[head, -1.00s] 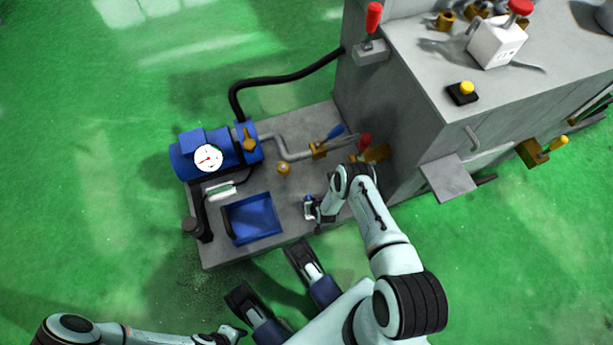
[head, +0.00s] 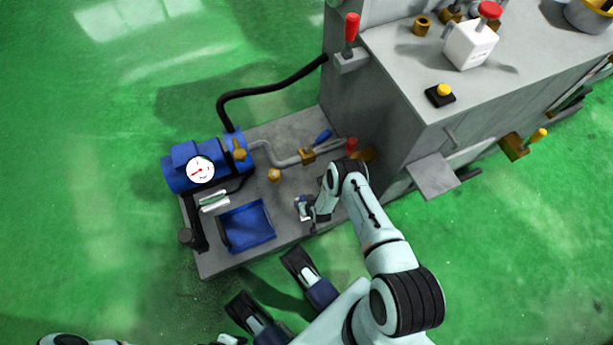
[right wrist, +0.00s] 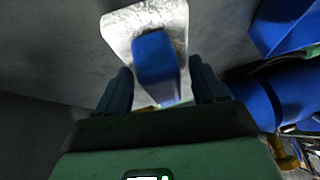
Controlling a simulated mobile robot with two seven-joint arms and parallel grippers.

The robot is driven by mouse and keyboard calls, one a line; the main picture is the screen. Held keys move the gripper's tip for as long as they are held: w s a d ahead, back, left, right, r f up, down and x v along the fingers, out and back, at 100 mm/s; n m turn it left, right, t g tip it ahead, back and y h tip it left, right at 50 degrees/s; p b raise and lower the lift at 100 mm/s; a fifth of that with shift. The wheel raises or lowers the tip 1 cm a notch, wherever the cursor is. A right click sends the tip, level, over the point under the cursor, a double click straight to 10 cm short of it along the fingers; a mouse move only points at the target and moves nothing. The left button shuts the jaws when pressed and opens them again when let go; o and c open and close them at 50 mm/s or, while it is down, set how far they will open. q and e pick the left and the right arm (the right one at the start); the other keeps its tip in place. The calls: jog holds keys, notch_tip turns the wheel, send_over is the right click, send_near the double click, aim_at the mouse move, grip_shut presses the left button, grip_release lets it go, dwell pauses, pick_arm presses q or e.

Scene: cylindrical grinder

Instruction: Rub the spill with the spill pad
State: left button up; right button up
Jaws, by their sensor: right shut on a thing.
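The spill pad (right wrist: 117,31) is a pale speckled plate with a blue block handle (right wrist: 156,64) in the right wrist view. My right gripper (right wrist: 162,84) is shut on the handle, one finger on each side. In the head view the right gripper (head: 309,207) is low at the grey base (head: 285,222), right of the blue tray; the pad (head: 304,214) shows only as a small white patch. I cannot tell whether it touches the surface. I cannot make out the spill. My left gripper (head: 229,340) barely shows at the bottom edge; its fingers are unclear.
The blue tray (head: 248,241) lies left of the right gripper. A blue pump with a gauge (head: 200,169) stands behind it, with a pipe and a brass valve (head: 307,156). The grey grinder cabinet (head: 398,129) rises at the right. Green floor is open at the left.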

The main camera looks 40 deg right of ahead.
jog(key=shift+r+p, duration=0.55)
jog(key=shift+r, duration=0.5)
jog(key=shift+r+p, duration=1.1)
jog(key=shift+r, duration=0.45)
